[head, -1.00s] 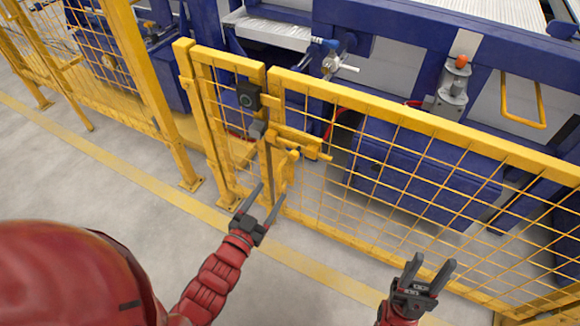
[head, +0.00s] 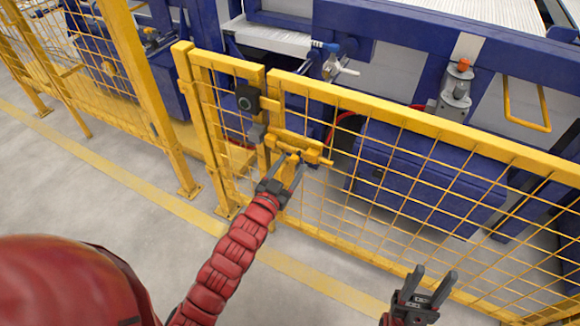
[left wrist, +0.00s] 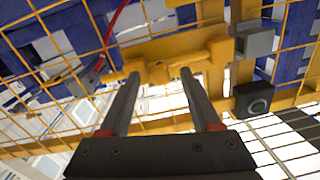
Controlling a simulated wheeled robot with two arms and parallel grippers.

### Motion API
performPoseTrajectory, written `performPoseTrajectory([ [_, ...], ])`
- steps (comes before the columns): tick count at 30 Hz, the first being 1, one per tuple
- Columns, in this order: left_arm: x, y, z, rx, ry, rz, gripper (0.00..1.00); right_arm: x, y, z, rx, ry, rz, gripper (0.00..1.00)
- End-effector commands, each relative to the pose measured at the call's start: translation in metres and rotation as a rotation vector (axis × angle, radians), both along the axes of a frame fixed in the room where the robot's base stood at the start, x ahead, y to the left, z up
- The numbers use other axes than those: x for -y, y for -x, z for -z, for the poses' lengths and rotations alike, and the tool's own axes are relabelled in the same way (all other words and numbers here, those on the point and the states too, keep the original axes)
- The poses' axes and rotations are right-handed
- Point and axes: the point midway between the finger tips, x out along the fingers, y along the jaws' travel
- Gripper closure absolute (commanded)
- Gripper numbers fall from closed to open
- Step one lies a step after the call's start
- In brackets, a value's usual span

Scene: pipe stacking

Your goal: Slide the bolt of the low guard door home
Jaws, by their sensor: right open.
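The left wrist view shows the same spread fingers (left wrist: 160,75). My right gripper (head: 432,276) is open and empty, low in front of the mesh.
A black box with a round button (head: 248,97) sits on the post above the grey block. Yellow mesh fence (head: 75,65) continues left. Blue machinery (head: 420,180) stands behind the door. The grey floor in front is clear.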

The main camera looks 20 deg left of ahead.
Motion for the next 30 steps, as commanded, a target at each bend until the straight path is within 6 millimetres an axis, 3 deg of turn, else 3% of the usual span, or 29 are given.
performPoseTrajectory([
  [1, -0.0001, 0.0000, -0.0001, 0.000, 0.000, 0.000, 0.43, 0.0000, 0.0000, -0.0001, 0.000, 0.000, 0.000, 0.50],
  [9, -0.0002, 0.0001, 0.0000, 0.000, 0.000, 0.000, 0.92, 0.0000, 0.0000, 0.0000, 0.000, 0.000, 0.000, 0.50],
  [11, -0.0001, 0.0001, 0.0000, 0.000, 0.000, 0.000, 1.00, 0.0000, 0.0000, 0.0000, 0.000, 0.000, 0.000, 0.50],
  [30, 0.0001, 0.0002, 0.0001, 0.000, 0.001, 0.000, 1.00, 0.0000, 0.0000, 0.0001, 0.000, 0.000, 0.000, 0.50],
])
